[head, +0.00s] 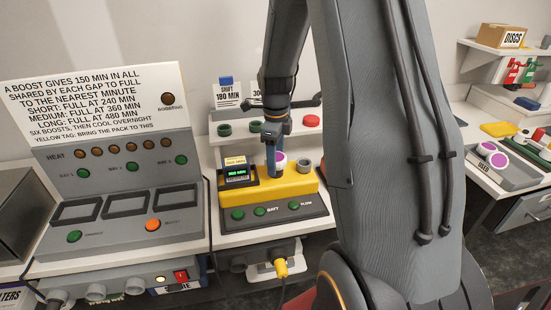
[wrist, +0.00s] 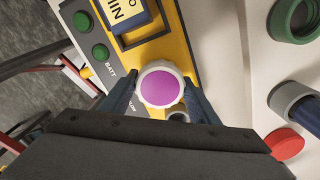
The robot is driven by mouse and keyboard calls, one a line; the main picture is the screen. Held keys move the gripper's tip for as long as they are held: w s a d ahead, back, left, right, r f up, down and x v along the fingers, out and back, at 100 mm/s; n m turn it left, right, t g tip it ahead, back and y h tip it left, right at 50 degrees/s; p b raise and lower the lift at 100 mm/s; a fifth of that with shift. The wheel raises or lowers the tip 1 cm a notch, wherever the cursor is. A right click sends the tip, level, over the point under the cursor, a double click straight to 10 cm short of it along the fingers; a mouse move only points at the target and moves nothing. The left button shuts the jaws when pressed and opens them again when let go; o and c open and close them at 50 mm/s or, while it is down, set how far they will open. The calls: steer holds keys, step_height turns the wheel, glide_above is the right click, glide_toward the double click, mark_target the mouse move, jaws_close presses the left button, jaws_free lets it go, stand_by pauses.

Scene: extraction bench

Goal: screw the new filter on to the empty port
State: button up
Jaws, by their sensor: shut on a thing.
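My gripper (head: 275,155) is over the yellow unit (head: 258,196) and shut on a round filter with a white ribbed rim and a purple face. In the wrist view the filter (wrist: 160,87) sits between both fingers of my gripper (wrist: 160,92), its purple face toward the camera. In the head view the filter (head: 282,158) is partly hidden by a finger. A grey round port (head: 304,166) stands open on the unit's right end. In the wrist view it shows partly (wrist: 178,117) past the filter's edge. I cannot tell whether the filter touches the unit beneath it.
A dark pack with a green display (head: 238,172) sits at the unit's left. Green rings (head: 224,128) and a red cap (head: 311,120) stand on the shelf behind. A charging console (head: 120,170) is at left. Purple-faced filters (head: 492,151) lie in a tray marked USED at right.

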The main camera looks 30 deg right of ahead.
steer(key=shift+f, duration=0.35)
steer(key=m, duration=0.4)
steer(key=shift+m, duration=0.3)
steer(key=m, duration=0.4)
steer(key=shift+m, duration=0.3)
steer(key=o, duration=1.4)
steer(key=shift+c, duration=0.2)
steer(key=shift+r, duration=0.1)
steer(key=shift+r+b, duration=1.15)
steer(key=shift+r, duration=2.65)
steer(key=shift+a, duration=0.1)
